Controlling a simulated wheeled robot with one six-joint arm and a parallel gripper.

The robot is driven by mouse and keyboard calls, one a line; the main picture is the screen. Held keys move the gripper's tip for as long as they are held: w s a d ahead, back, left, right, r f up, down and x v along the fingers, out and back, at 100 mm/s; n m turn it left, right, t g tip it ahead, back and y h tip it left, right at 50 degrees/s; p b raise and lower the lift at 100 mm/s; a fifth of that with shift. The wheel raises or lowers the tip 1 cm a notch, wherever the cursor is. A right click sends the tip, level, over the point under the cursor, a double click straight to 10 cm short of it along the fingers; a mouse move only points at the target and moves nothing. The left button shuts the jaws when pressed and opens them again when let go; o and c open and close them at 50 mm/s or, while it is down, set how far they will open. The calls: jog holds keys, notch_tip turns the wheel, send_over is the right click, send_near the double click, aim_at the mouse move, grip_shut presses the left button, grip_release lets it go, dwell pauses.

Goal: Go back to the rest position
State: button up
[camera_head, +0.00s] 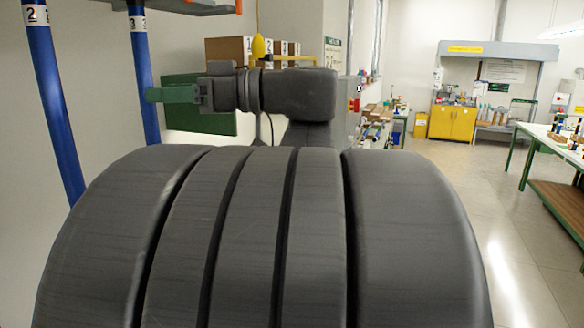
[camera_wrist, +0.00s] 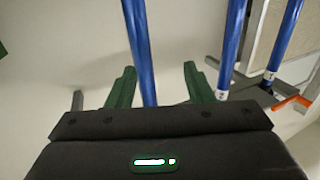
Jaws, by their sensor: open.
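My gripper (camera_head: 165,95) points left in the head view, with its green fingers in front of the lower part of a blue rod labelled 3 (camera_head: 139,60). Another blue rod labelled 2 (camera_head: 52,100) stands further left. In the wrist view my gripper (camera_wrist: 159,68) has its two green fingers spread apart. One blue rod (camera_wrist: 137,45) shows between them, running down behind the gripper body; I cannot tell how far beyond the fingers it is. Two more blue rods (camera_wrist: 230,50) (camera_wrist: 285,38) with white labels at their ends show to the right. Nothing is held.
A dark green panel (camera_head: 200,118) and brown boxes (camera_head: 228,50) are behind my arm. A green-legged workbench (camera_head: 560,150) stands at the right, a yellow cabinet (camera_head: 453,123) at the back. The floor (camera_head: 440,165) between them is clear. An orange part (camera_wrist: 290,103) shows in the wrist view.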

jog(key=s+d, duration=0.2)
jog(key=d, duration=0.3)
jog(key=shift+s+d+p, duration=0.15)
jog(key=shift+d+p, duration=0.15)
jog(key=shift+r, duration=0.1)
